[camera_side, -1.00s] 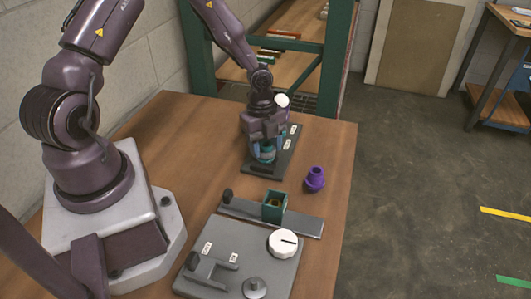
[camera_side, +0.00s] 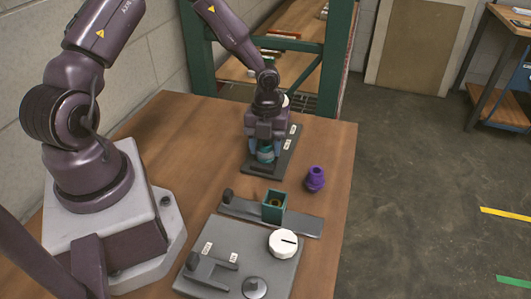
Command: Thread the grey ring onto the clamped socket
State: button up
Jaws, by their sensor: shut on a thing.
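My gripper (camera_side: 265,157) points down over the dark plate (camera_side: 285,152) at the back of the table. Its fingers are shut around a small teal part (camera_side: 266,153), low over the plate. I cannot tell whether that part touches the plate. I cannot make out a grey ring; it may be hidden by the fingers. Nor can I say for sure which thing is the clamped socket.
A purple stepped part (camera_side: 315,178) stands upright near the table's right edge. A grey board (camera_side: 225,265) with a white dial (camera_side: 283,243) and a metal knob (camera_side: 254,288) lies at the front. A green-framed shelf (camera_side: 335,60) stands behind. Table between gripper and purple part is clear.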

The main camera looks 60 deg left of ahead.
jog(key=m, duration=0.4)
jog(key=shift+s+f+g+y, duration=0.2)
jog(key=shift+g+y, duration=0.1)
jog(key=m, duration=0.2)
jog(key=shift+m, duration=0.4)
jog(key=shift+d+m, duration=0.1)
jog(key=shift+m, duration=0.4)
jog(key=o, duration=1.3)
jog(key=shift+c, duration=0.2)
jog(key=shift+w, duration=0.1)
jog(key=shift+r, duration=0.1)
